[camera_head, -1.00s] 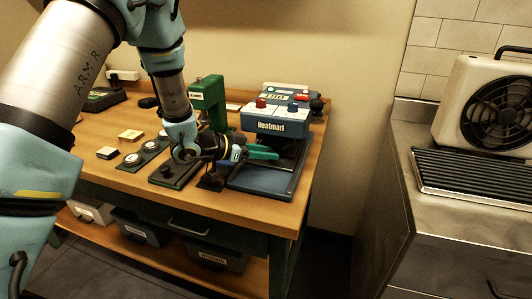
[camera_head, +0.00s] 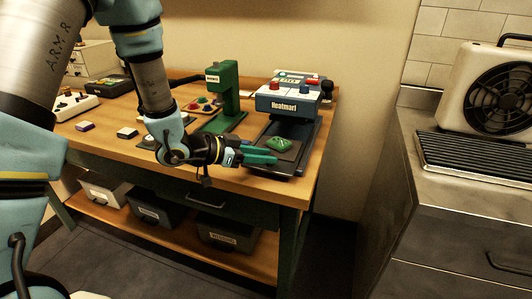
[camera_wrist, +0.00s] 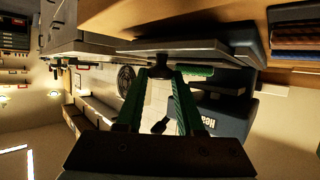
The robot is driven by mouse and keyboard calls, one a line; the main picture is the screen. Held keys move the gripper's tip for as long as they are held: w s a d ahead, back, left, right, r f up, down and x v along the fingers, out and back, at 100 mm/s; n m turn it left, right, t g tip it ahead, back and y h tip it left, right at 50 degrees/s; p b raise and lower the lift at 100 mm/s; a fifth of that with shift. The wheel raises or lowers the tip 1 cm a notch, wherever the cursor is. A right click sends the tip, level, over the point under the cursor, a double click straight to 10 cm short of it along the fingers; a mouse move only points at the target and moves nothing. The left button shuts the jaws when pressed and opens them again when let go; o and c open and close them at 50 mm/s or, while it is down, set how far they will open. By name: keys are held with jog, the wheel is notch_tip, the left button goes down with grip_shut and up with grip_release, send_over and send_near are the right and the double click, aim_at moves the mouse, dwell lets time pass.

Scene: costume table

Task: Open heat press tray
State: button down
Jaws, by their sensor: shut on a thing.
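The blue heat press marked "Heatmari" (camera_head: 285,104) stands at the right end of the wooden table. Its tray (camera_head: 293,152) shows in front of the press head, low over the base, with a green piece (camera_head: 280,144) on it. My gripper (camera_head: 275,156) reaches in from the left at the tray's front edge. In the wrist view, my green fingers (camera_wrist: 160,76) are shut on a small dark knob (camera_wrist: 160,71) at the tray's edge. In the head view the fingers hide that knob.
A green press (camera_head: 224,92) stands left of the heat press. Small blocks (camera_head: 127,132) and a control box (camera_head: 75,104) lie further left. The counter with a fan unit (camera_head: 500,95) is at the right, across a gap. Bins sit on the shelf below.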

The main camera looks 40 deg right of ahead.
jog(key=c, duration=0.5)
grip_release()
jog(key=shift+c, duration=0.2)
jog(key=b+v, duration=0.2)
jog(key=v, duration=0.9)
jog(key=shift+w, duration=0.1)
